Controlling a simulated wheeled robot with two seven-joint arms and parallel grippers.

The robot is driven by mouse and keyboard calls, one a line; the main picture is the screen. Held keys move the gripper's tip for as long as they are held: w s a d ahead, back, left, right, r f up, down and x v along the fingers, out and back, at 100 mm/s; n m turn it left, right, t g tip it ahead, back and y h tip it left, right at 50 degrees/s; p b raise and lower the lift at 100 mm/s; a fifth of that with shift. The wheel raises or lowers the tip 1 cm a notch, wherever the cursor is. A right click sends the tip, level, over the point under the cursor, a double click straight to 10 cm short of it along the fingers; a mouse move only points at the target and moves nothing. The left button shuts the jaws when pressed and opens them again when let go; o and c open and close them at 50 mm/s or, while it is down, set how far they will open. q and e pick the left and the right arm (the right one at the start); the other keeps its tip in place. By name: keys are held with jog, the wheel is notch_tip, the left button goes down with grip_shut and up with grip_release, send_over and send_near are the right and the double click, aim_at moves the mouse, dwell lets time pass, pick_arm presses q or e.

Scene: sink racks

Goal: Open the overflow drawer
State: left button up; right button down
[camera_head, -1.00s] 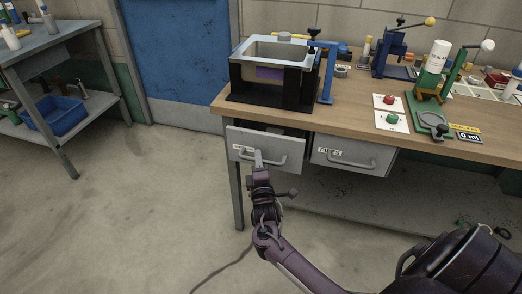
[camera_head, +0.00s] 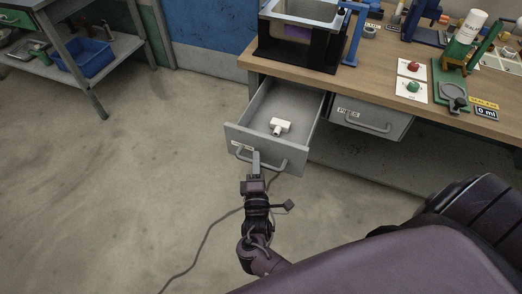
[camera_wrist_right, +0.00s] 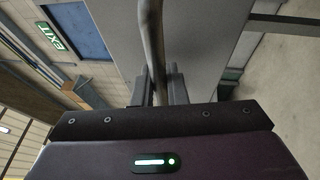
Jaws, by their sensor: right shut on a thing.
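The left drawer (camera_head: 275,118) under the wooden bench is pulled well out. It is grey, with a label on its front that is too small to read, and a white fitting (camera_head: 281,126) lies inside. My right gripper (camera_head: 256,158) is at the front of this drawer, shut on its bar handle (camera_head: 270,167). In the right wrist view the handle bar (camera_wrist_right: 152,45) runs between the two fingers (camera_wrist_right: 158,88) of the gripper. My left gripper is not in view.
A second drawer (camera_head: 369,119) to the right is shut. On the bench (camera_head: 395,97) stand a black-framed tank (camera_head: 300,40), red and green buttons (camera_head: 413,76) and a green stand (camera_head: 450,91). A cable (camera_head: 203,245) lies on the floor.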

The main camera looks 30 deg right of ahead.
jog(key=shift+s+a, duration=0.15)
jog(key=shift+a, duration=0.05)
jog(key=c, duration=1.5)
grip_release()
jog(key=shift+o, duration=0.2)
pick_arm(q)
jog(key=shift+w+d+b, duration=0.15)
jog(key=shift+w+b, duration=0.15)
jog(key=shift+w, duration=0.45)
pick_arm(e)
jog(key=v, duration=0.8)
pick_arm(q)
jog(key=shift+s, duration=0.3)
